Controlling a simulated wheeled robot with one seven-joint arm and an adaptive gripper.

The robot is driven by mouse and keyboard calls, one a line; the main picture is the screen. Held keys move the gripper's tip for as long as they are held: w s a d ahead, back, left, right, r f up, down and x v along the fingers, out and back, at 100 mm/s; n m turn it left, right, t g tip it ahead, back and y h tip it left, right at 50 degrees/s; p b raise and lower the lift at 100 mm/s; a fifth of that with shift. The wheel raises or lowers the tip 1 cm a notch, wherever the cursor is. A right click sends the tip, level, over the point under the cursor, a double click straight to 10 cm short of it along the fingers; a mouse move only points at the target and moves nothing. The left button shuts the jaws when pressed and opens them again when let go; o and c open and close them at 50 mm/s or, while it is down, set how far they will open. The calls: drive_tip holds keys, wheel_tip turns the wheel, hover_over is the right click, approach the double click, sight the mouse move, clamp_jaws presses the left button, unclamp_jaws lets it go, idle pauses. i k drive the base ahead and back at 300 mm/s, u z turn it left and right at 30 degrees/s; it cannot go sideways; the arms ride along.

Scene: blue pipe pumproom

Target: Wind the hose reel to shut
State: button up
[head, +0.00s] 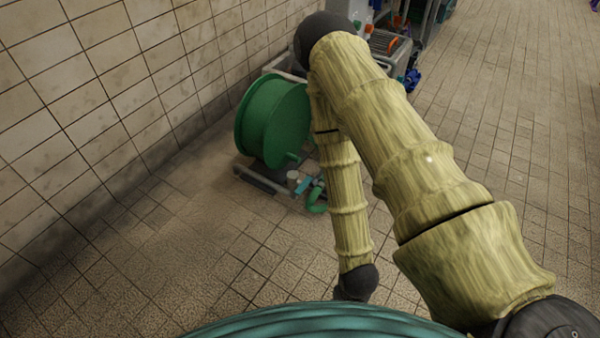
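The hose reel is a green drum (273,120) with a wide flange, standing on a low metal frame (262,180) near the tiled wall. A small green knob or handle (292,157) shows low on its face. My arm covers the right side of the reel, so that part is hidden. My gripper is not seen; my arm bends down in front of the reel to a dark joint low in the picture. I cannot tell how far the reel is wound.
A teal valve piece (305,186) and a curved green hose or pipe (317,198) sit at the frame's front. The tiled wall (100,90) runs along the left. Machinery with an orange part (392,45) stands behind. The floor (510,130) at right is clear.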

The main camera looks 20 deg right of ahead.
sight(272, 124)
drive_tip(key=z, duration=0.7)
drive_tip(key=i, duration=1)
drive_tip(key=u, duration=0.15)
